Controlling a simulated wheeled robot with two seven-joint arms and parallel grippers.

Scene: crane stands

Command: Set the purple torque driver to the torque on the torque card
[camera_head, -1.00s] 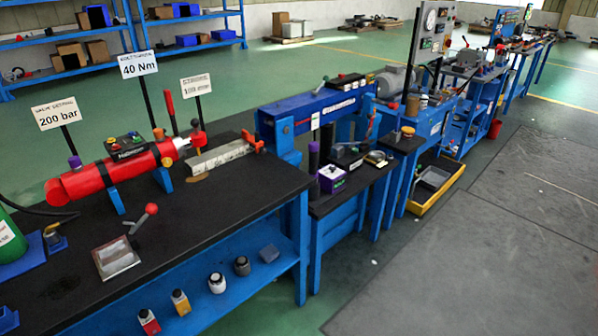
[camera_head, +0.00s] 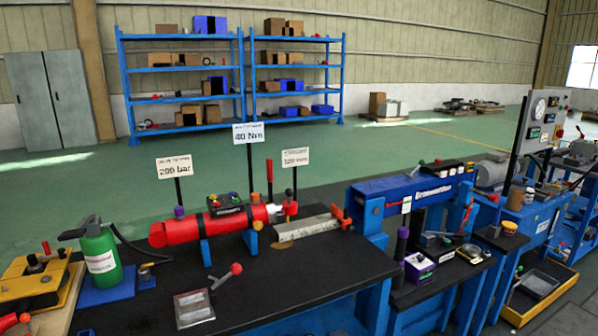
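The card reading 40 Nm (camera_head: 248,133) stands on a tall dark post behind the red cylinder on the black-topped bench. Its small upper line is too blurred to read. On the lower stand to the right, a dark upright cylinder with a purplish tint (camera_head: 402,243) stands beside a purple and white box (camera_head: 419,268). I cannot tell which of these is the torque driver, and no setting on either is readable. Neither gripper shows in the view.
Cards reading 200 bar (camera_head: 174,167) and 100 mm (camera_head: 295,157) flank the tall card. A red cylinder (camera_head: 205,225), a red-knobbed lever (camera_head: 236,269) and a green bottle (camera_head: 98,255) occupy the bench (camera_head: 290,290). Its front right top is clear. Blue shelves (camera_head: 180,97) stand behind.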

